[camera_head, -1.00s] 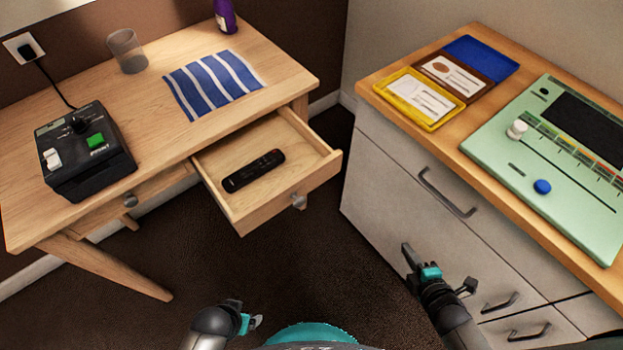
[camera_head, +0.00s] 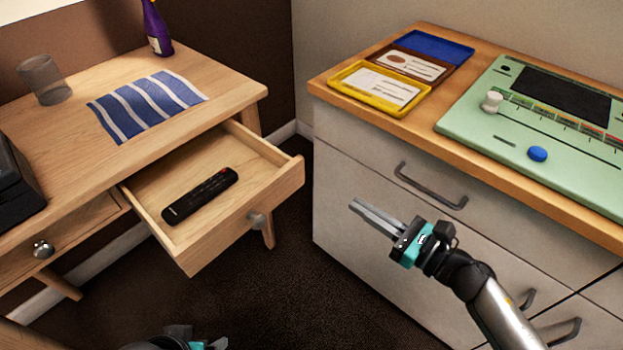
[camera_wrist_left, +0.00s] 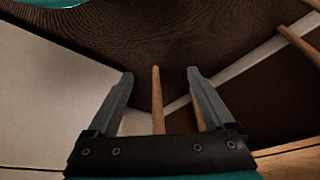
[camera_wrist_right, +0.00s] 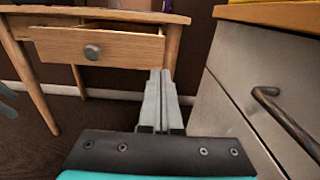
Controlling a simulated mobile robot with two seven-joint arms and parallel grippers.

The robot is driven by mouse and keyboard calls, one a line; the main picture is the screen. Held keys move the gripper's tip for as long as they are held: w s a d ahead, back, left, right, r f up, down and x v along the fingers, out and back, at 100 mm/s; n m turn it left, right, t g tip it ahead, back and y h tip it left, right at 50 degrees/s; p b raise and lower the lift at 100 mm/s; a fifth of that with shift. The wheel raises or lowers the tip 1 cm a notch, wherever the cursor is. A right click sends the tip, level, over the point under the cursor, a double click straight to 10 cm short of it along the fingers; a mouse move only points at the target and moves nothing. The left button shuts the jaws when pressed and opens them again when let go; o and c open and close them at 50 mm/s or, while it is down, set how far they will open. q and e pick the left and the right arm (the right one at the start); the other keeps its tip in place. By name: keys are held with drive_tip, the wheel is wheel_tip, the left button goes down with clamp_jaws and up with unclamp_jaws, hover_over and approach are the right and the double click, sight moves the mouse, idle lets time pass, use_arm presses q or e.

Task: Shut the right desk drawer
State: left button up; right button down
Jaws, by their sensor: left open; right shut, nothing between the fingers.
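The right desk drawer (camera_head: 225,225) is pulled well out of the wooden desk, with a round metal knob (camera_head: 257,220) on its front. A black remote (camera_head: 200,195) lies inside it. In the right wrist view the drawer front (camera_wrist_right: 120,45) and its knob (camera_wrist_right: 92,52) show ahead and to the left of the fingers. My right gripper (camera_head: 377,216) is shut and empty, to the right of the drawer and apart from it, its fingers pointing left. My left gripper (camera_wrist_left: 160,85) is open and empty; in the head view only part of it shows at the bottom edge.
The white cabinet (camera_head: 350,190) with bar handles stands close behind my right gripper. On it lie coloured trays and a green panel (camera_head: 545,130). The desk holds a glass (camera_head: 45,80), a striped cloth (camera_head: 146,105) and a purple bottle (camera_head: 157,28). Dark floor lies between.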

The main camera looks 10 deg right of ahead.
sight(302, 169)
drive_tip(key=b+x, duration=0.1)
drive_tip(key=x, duration=1)
drive_tip(key=shift+w, duration=0.1)
drive_tip(key=shift+w+a, duration=0.35)
drive_tip(key=shift+w, duration=0.1)
use_arm(q)
wheel_tip(302, 169, up, 4)
drive_tip(key=shift+f+t+b, duration=0.2)
drive_tip(key=shift+t+b, duration=0.1)
use_arm(e)
drive_tip(key=shift+w+a, duration=0.1)
use_arm(q)
drive_tip(key=shift+s, duration=0.1)
